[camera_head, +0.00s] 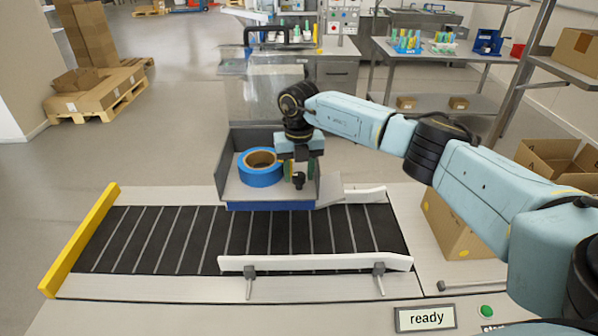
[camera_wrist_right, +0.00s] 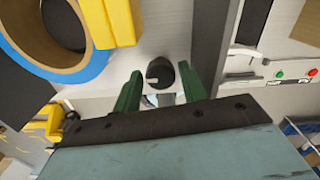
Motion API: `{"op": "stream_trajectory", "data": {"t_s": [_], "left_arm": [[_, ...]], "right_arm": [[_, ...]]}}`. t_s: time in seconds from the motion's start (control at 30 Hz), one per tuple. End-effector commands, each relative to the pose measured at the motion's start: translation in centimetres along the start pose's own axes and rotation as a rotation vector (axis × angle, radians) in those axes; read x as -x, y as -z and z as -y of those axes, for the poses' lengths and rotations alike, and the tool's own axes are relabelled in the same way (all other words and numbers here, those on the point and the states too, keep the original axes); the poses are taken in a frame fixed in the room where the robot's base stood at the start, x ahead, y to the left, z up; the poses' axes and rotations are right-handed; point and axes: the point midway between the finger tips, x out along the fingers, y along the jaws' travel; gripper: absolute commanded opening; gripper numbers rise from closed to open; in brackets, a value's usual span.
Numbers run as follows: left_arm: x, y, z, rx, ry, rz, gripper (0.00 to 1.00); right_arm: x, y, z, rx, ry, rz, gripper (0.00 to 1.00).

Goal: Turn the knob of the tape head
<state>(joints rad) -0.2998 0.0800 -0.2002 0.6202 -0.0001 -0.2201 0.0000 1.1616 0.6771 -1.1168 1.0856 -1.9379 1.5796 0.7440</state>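The tape head (camera_head: 227,182) is a grey and blue housing over the conveyor, with a blue tape roll (camera_head: 260,168) in it. The roll also shows at the upper left of the right wrist view (camera_wrist_right: 92,72). The black knob (camera_head: 298,181) is at the right part of the tape head. In the right wrist view the knob (camera_wrist_right: 160,74) has a small pale mark. My right gripper (camera_head: 300,170) reaches down at the knob. Its green fingers (camera_wrist_right: 160,72) are apart, one on each side of the knob, with a gap visible at each side. My left gripper is out of view.
The black conveyor (camera_head: 160,240) has a yellow bar (camera_head: 80,240) at its left end and a white guide rail (camera_head: 315,262) in front. A "ready" display (camera_head: 425,318) and a green button (camera_head: 486,311) are at the front right. A cardboard box (camera_head: 455,225) stands right of the conveyor.

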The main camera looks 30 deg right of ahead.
Motion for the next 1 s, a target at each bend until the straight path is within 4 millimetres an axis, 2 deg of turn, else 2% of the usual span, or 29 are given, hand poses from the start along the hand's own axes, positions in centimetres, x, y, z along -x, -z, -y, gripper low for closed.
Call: {"op": "stream_trajectory", "data": {"t_s": [0.23,0.37,0.47,0.8,1.0], "left_arm": [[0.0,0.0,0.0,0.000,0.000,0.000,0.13],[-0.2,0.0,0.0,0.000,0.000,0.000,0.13],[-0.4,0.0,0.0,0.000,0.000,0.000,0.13],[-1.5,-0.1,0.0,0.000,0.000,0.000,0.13],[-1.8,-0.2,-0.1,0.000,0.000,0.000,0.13]], "right_arm": [[-0.1,0.1,0.0,0.001,0.001,-0.003,0.41],[0.8,0.0,0.0,0.002,0.000,-0.001,0.41],[2.3,-0.1,0.0,0.001,-0.001,0.002,0.41],[9.8,0.0,-0.1,0.001,-0.001,0.002,0.41],[12.6,0.0,0.0,0.000,0.000,0.000,0.41]]}}
